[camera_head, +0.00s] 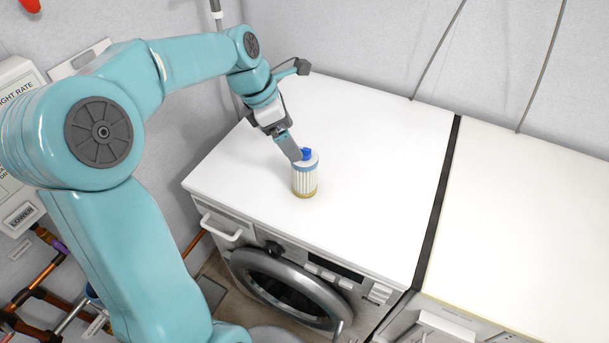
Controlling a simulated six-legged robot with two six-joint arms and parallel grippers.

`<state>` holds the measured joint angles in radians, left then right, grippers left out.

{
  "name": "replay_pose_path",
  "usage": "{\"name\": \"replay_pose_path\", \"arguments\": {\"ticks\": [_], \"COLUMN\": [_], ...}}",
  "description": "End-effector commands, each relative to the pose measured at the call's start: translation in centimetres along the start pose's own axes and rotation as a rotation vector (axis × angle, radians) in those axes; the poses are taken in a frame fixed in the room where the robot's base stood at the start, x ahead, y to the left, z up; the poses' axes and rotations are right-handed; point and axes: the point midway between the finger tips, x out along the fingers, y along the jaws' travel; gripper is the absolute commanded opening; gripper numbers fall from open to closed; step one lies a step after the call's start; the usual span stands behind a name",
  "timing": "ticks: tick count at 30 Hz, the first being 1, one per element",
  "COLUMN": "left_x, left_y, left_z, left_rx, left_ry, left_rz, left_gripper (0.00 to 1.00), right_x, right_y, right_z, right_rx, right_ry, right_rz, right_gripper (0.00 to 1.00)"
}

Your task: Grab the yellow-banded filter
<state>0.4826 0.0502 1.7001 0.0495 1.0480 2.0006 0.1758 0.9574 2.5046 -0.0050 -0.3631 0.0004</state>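The filter (305,178) is a small white pleated cylinder with a blue top band and a yellow band around its bottom. It stands upright on the white top of the washing machine (375,165), near the front left part. My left gripper (297,153) reaches down from the upper left, and its grey finger is at the filter's top beside a blue piece. The finger hides part of the top's left side. I cannot tell whether the gripper touches the filter or how far its fingers are apart. My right gripper is not in view.
A second white-topped appliance (530,215) stands to the right, past a dark narrow gap (437,205). The machine's round door (290,290) is at its front. Pipes (40,295) run at the lower left. The white top around the filter is clear.

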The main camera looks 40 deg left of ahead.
Motion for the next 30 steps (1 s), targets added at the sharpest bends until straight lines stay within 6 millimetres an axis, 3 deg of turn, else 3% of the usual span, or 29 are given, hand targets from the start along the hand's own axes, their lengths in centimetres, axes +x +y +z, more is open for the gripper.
{"name": "replay_pose_path", "arguments": {"ticks": [3,11,18,28,30], "left_x": [2.4,4.7,8.4,9.3,9.3], "left_y": [-0.1,-0.1,-0.2,-0.1,-0.1], "left_z": [0.0,0.0,0.0,0.0,0.0], "left_rx": [0.000,0.000,0.001,0.001,0.001], "left_ry": [0.001,0.000,0.001,-0.001,-0.001], "left_rz": [-0.003,-0.001,-0.003,0.001,0.001], "left_gripper": [0.97,0.97,0.97,0.97,0.74], "right_x": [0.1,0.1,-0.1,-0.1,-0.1], "right_y": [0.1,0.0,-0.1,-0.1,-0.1], "right_z": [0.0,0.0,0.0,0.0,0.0], "right_rx": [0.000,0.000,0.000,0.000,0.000], "right_ry": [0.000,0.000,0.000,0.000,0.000], "right_rz": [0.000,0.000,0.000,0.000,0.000], "right_gripper": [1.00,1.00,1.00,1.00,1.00]}}
